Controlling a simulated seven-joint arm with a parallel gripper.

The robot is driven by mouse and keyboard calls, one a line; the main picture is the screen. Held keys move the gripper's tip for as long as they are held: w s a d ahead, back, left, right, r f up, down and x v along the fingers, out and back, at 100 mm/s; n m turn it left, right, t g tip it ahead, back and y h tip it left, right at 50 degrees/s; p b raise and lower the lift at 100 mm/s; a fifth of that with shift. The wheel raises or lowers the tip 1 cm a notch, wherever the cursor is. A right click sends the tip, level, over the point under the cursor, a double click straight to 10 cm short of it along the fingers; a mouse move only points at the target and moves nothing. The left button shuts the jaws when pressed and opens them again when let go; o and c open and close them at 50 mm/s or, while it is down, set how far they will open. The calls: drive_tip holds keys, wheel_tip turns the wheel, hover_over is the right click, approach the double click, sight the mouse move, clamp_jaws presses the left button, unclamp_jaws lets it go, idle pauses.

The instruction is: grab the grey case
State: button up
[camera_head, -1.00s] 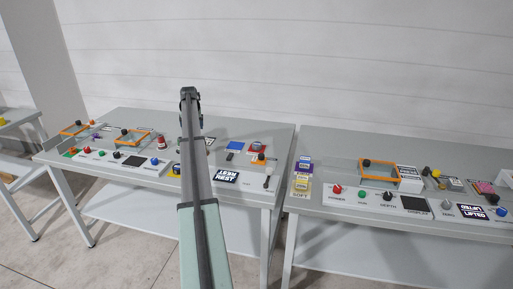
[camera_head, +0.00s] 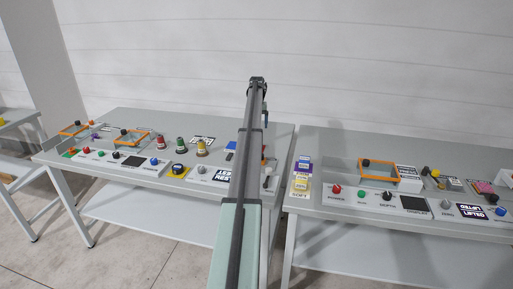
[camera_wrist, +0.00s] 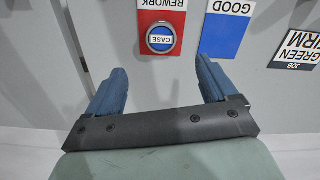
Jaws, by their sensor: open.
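The grey case (camera_wrist: 161,28) is a small round tin with a grey rim and a blue-and-white top reading CASE. It rests on the red REWORK mat (camera_wrist: 145,17) in the wrist view. My gripper (camera_wrist: 160,66) is open and empty, its two blue fingers spread apart. The case lies just beyond the fingertips, roughly centred between them and not touched. In the head view my arm reaches over the left table, my gripper (camera_head: 257,84) at its far end, and hides the case.
The blue GOOD mat (camera_wrist: 228,28) lies right of the red one, empty where visible. A dark GREEN FIRM job card (camera_wrist: 298,48) is farther right. In the head view, several spools such as the yellow one (camera_head: 201,148) stand left of my arm. A second table (camera_head: 330,150) stands right.

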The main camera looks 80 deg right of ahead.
wheel_tip(320, 180, down, 11)
drive_tip(key=shift+w+d+f, duration=0.1)
drive_tip(key=shift+w+f, duration=0.05)
idle(0.5)
drive_tip(key=shift+c, duration=0.5)
drive_tip(key=c, duration=1)
